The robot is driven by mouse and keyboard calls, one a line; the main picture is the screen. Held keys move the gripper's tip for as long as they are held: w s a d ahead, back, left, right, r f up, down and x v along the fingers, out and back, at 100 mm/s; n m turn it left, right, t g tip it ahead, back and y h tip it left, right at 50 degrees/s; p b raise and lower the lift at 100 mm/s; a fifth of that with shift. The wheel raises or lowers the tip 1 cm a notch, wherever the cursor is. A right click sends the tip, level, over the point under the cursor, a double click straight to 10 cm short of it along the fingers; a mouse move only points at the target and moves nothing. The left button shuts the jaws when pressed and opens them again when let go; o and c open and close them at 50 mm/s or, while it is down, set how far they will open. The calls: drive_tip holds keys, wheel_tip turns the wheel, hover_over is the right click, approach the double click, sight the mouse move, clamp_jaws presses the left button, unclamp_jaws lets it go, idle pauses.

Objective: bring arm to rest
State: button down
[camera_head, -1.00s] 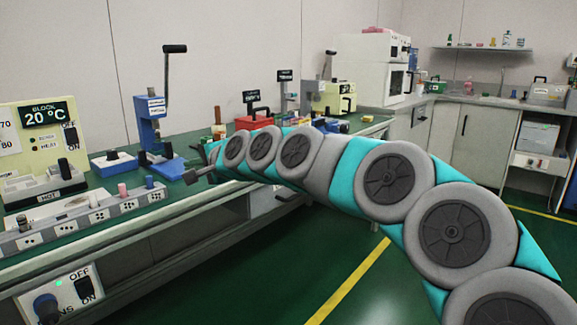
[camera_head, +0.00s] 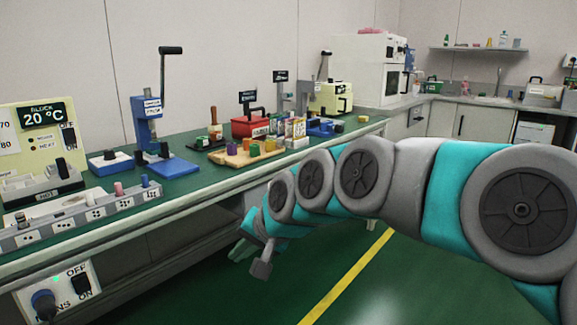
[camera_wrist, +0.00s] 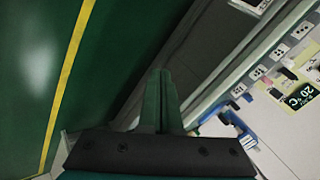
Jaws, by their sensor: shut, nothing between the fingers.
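My arm reaches in from the right side of the head view, grey and teal, and bends down at its far end. My gripper (camera_head: 262,268) hangs in front of the bench's front edge, over the floor and apart from the bench. In the wrist view my gripper's fingers (camera_wrist: 159,90) are together with nothing between them.
The green-topped bench (camera_head: 215,182) runs along the wall. It carries a blue lever press (camera_head: 150,120), a heating block unit (camera_head: 40,145), a wooden board with coloured pieces (camera_head: 245,153) and a red box (camera_head: 250,125). The green floor (camera_head: 365,300) with a yellow line is clear.

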drive_tip(key=s+d+f+g+h, duration=0.2)
drive_tip(key=s+d+f, duration=0.3)
drive_tip(key=s+d, duration=0.3)
drive_tip(key=s+d+f+n+g+h, duration=0.1)
drive_tip(key=s+d+f, duration=0.3)
drive_tip(key=s+d, duration=0.4)
drive_tip(key=s+d+f+n+g+h, duration=0.1)
drive_tip(key=s+d+f+g+h, duration=0.2)
drive_tip(key=s+d, duration=0.5)
drive_tip(key=s+f+g, duration=0.1)
drive_tip(key=s+f, duration=0.1)
drive_tip(key=s, duration=0.3)
drive_tip(key=shift+s+d+f+h, duration=0.15)
drive_tip(key=shift+f+h, duration=0.15)
drive_tip(key=shift+f, duration=0.05)
